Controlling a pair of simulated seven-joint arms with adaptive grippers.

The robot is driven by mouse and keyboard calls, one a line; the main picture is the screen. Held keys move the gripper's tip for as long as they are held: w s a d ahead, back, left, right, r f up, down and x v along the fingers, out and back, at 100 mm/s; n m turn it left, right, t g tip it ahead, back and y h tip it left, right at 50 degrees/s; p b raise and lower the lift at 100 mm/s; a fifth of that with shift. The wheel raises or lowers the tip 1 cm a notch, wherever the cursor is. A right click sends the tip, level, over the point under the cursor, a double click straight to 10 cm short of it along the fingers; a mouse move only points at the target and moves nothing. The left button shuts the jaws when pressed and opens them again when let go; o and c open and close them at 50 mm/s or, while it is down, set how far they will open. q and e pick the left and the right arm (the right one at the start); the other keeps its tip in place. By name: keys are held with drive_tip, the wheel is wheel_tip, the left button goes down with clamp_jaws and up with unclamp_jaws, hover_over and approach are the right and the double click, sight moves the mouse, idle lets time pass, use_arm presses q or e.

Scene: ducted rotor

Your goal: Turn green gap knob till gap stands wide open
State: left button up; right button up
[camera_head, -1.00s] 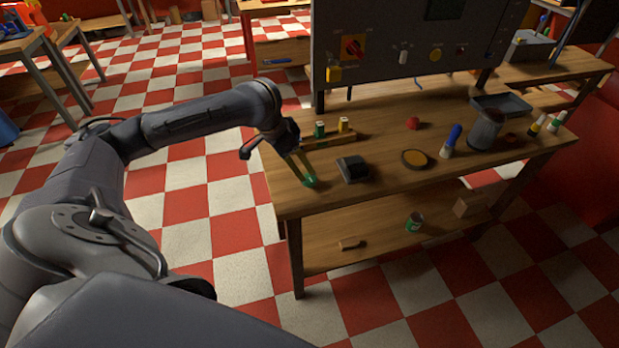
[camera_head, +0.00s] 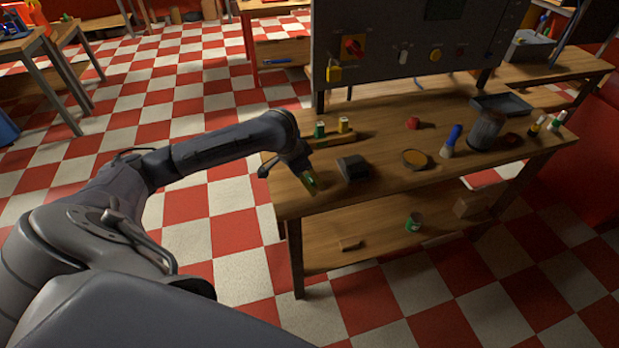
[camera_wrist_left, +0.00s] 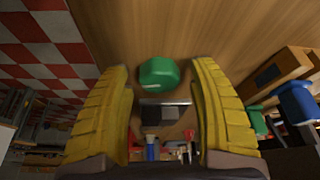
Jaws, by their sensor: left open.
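The green knob (camera_wrist_left: 158,72) is round, with a pale mark at its lower left edge. In the left wrist view it shows between the tips of two yellow fingers, with gaps on both sides. My left gripper (camera_head: 312,183) is open over the table's front left corner; there it largely hides the green knob. The left gripper (camera_wrist_left: 160,85) fingers in the wrist view stand apart around the knob and hold nothing. A grey plate and dark box (camera_wrist_left: 160,112) lie just below the knob in that view. I see no clear sign of the gap's opening. My right gripper is not in view.
A dark box (camera_head: 352,168) stands close right of my left gripper. A wooden rack (camera_head: 330,138) with green and yellow tops lies behind it. A round amber disc (camera_head: 414,158), a blue-handled tool (camera_head: 452,140) and a grey panel (camera_head: 410,45) are farther right and back.

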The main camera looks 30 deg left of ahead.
use_arm(q)
drive_tip(key=c, duration=1.3)
drive_tip(key=shift+m, duration=0.3)
